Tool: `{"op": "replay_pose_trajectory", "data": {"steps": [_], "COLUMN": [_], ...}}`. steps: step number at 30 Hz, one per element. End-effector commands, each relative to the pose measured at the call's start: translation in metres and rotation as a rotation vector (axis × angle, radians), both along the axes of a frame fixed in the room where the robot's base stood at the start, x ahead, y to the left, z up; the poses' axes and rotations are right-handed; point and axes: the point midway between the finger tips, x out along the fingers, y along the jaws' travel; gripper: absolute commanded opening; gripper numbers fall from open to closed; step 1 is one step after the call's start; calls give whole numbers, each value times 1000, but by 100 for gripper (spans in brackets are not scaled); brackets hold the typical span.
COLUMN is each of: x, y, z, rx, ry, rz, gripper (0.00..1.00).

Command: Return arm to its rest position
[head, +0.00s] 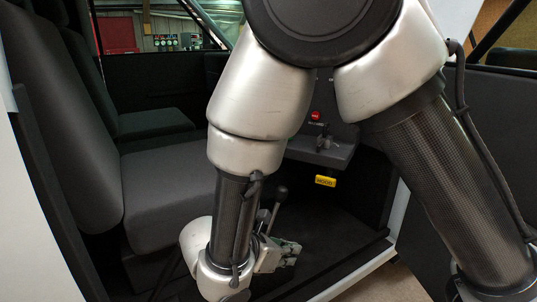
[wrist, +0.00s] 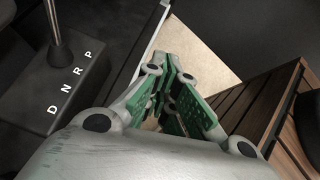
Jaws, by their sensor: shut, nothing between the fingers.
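My gripper (head: 290,250) is low inside the cab of a pickup, at the end of my grey and carbon arm. In the wrist view my gripper (wrist: 168,75) shows green pads on its fingers, which come together at the tips. It is shut and holds nothing. It is to the right of the gear lever, apart from it. My arm crosses the middle of the head view and hides part of the cab.
A gear lever (head: 281,193) stands beside my arm; its console (wrist: 70,85) is marked P, R, N, D. Grey seats (head: 165,185) are at left. A dashboard with a red button (head: 316,116) and a yellow tag (head: 325,181) is behind. The door sill (head: 350,272) borders the opening.

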Motion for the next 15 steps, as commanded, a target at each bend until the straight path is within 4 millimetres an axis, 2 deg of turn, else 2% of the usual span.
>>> {"op": "replay_pose_trajectory", "data": {"steps": [1, 3, 6, 9, 15], "x": [4, 3, -3, -13, -36], "y": [-24, -58, -101, -138, -197], "z": [19, 40, 68, 92, 138], "rx": [92, 219, 399, 572, 918], "ry": [-19, -47, -91, -137, -246], "rz": [-154, -385, -702, -994, -1481], "gripper": [0, 0, 0, 0, 0]}}
